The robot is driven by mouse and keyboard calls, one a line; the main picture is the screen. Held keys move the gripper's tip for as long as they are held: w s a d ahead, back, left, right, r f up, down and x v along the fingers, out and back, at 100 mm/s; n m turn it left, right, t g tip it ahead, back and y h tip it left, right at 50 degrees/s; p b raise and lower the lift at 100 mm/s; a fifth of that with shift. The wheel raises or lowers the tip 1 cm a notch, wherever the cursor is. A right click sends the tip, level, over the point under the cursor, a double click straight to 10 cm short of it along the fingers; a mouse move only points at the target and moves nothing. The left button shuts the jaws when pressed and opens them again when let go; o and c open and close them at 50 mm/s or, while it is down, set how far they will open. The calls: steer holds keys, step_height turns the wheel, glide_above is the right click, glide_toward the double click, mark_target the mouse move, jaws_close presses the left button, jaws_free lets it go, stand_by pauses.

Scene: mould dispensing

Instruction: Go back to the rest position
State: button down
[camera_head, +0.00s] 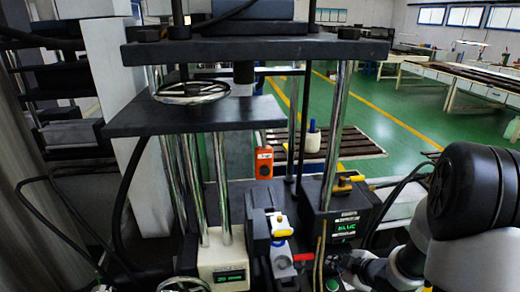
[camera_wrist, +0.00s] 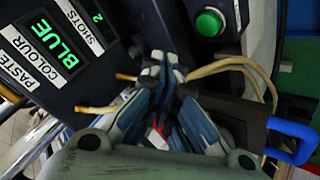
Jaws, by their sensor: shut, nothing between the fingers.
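My gripper (camera_wrist: 160,68) is in the middle of the wrist view with its two fingertips together and nothing between them. It points at the dispenser box (camera_wrist: 55,60), whose display reads paste colour BLUE and shots 2. The same box (camera_head: 343,226) stands at the right of the press in the head view, with BLUE lit in green. In that view my gripper is low at the right, below the box, dark and partly hidden, at the end of my arm. A green button (camera_wrist: 209,22) is just beyond the fingertips, to the right.
A press with a dark top plate (camera_head: 255,49) and chrome columns stands ahead. A white unit with a green readout (camera_head: 220,264) is at its lower left. Tan tubes (camera_wrist: 215,68) and a blue handle (camera_wrist: 290,141) lie close to my fingers.

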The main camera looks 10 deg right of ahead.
steer(key=s+r+m+g+h, duration=0.1)
steer(key=s+r+m+h, duration=0.15)
steer(key=r, duration=0.55)
steer(key=s+r+m+h, duration=0.2)
steer(key=s+r+m, duration=0.1)
steer(key=r, duration=0.4)
steer(key=s+a+r+m+g+y, duration=0.1)
steer(key=s+a+r+m, duration=0.1)
steer(key=s+a, duration=0.5)
steer(key=s+a+r+m+g+y, duration=0.1)
steer(key=s+a+r+m+g, duration=0.1)
steer(key=s+a, duration=0.5)
steer(key=s+r+m, duration=0.1)
steer(key=s+m, duration=0.1)
steer(key=s, duration=0.4)
steer(key=shift+r+y, duration=0.35)
